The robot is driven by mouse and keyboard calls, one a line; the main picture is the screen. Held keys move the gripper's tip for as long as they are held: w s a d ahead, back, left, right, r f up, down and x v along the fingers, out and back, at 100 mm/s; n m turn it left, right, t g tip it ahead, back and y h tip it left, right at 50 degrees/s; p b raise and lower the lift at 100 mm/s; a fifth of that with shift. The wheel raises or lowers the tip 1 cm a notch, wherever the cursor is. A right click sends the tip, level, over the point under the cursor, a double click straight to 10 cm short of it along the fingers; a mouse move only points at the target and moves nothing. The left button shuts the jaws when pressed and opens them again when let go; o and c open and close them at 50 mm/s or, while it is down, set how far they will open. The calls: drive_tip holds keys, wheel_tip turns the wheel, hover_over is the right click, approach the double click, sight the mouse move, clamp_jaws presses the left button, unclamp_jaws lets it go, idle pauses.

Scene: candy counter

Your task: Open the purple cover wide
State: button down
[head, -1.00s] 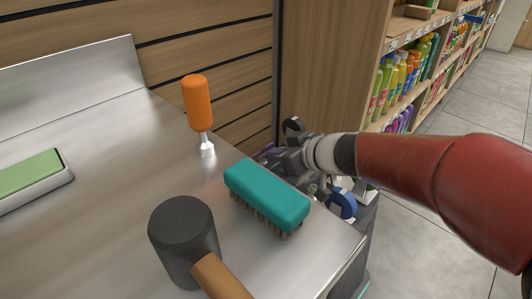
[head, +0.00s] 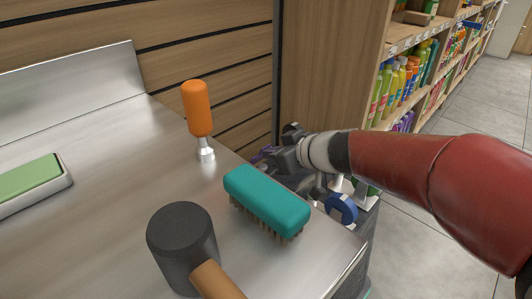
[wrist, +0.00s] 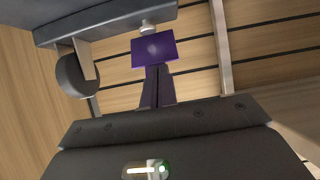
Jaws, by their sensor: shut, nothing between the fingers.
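The purple cover (wrist: 153,50) shows in the wrist view as a small flat purple plate below a pale round fitting. My gripper (wrist: 158,70) is shut and empty, its dark fingers side by side at the plate's lower edge. I cannot tell whether they touch it. In the head view, a bit of purple (head: 262,155) shows beside my dark gripper (head: 275,156), past the counter's right edge. The counter and the teal brush hide part of that area, so how far the cover is open is unclear.
On the metal counter (head: 110,180) are a teal brush (head: 267,197), an orange-handled tool (head: 198,110), a dark mallet (head: 182,240) and a green block (head: 28,178). A blue ring (head: 341,208) is beside the counter. Stocked shelves (head: 400,90) stand right; floor is clear there.

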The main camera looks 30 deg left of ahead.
sight(259, 154)
drive_tip(key=shift+a, duration=0.1)
drive_tip(key=shift+w+a+r, duration=0.15)
drive_tip(key=shift+a+r, duration=0.2)
drive_tip(key=shift+a, duration=0.15)
drive_tip(key=shift+w+a+r, duration=0.2)
drive_tip(key=shift+a+r, duration=0.05)
drive_tip(key=shift+a, duration=0.45)
drive_tip(key=shift+b, duration=0.3)
drive_tip(key=shift+w+a+r, duration=0.1)
drive_tip(key=shift+w+a, duration=0.1)
drive_tip(key=shift+a, duration=0.45)
drive_tip(key=shift+w+a+b, duration=0.1)
drive_tip(key=shift+a+b, duration=0.25)
drive_tip(key=shift+b, duration=0.05)
drive_tip(key=b+v, duration=0.2)
drive_tip(key=v, duration=0.5)
drive_tip(key=shift+d+f, duration=0.2)
drive_tip(key=shift+f, duration=0.2)
